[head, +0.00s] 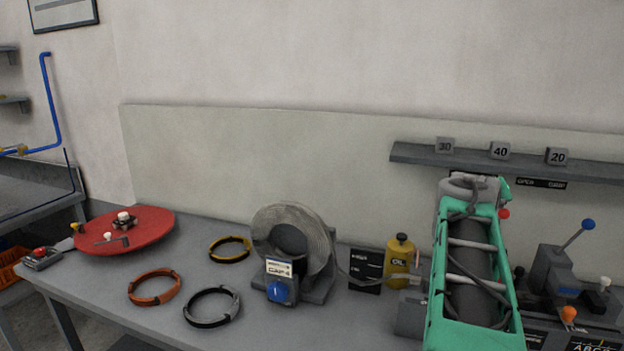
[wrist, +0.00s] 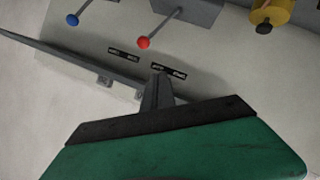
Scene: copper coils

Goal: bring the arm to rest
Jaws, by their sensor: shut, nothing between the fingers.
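My gripper (wrist: 160,78) shows in the wrist view as narrow dark fingers beyond a black and green hand. The fingers are together, with nothing held between them. They are in front of the pale back panel, close in the picture to two small black labels (wrist: 169,72). In the head view my green arm (head: 437,315) reaches up at the right, over the bench. The fingers cannot be made out there, behind my arm.
The bench (head: 245,325) holds a red disc (head: 150,232), an orange coil (head: 155,300), a black coil (head: 212,322), a yellow coil (head: 230,257), a grey ring machine (head: 320,240) and an oil can (head: 398,265). A shelf (head: 470,162) with numbered blocks and a lever machine (head: 560,275) are near my arm.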

